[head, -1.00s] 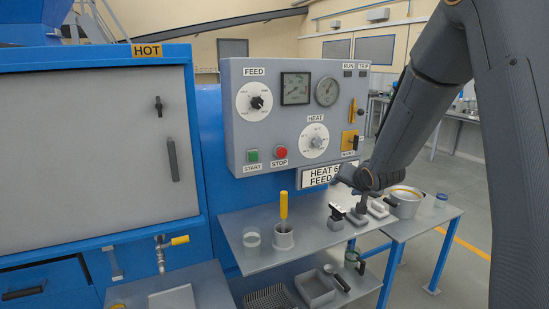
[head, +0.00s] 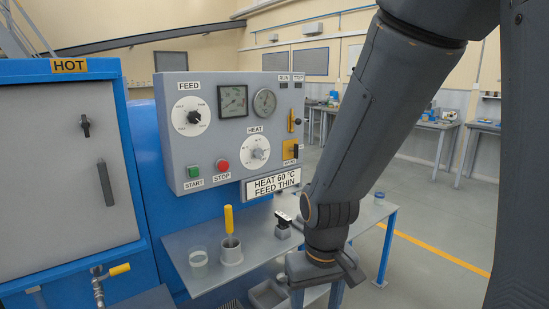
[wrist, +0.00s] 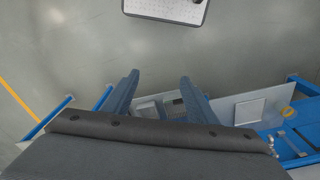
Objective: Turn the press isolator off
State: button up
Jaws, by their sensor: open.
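The grey control panel (head: 235,122) stands in the middle of the head view.
A blue cabinet marked HOT (head: 68,66) stands at left. Floor to the right is open.

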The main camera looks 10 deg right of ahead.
aim_at(296, 149)
jog(key=z, duration=1.9)
jog(key=i, duration=1.05)
jog(key=u, duration=2.6)
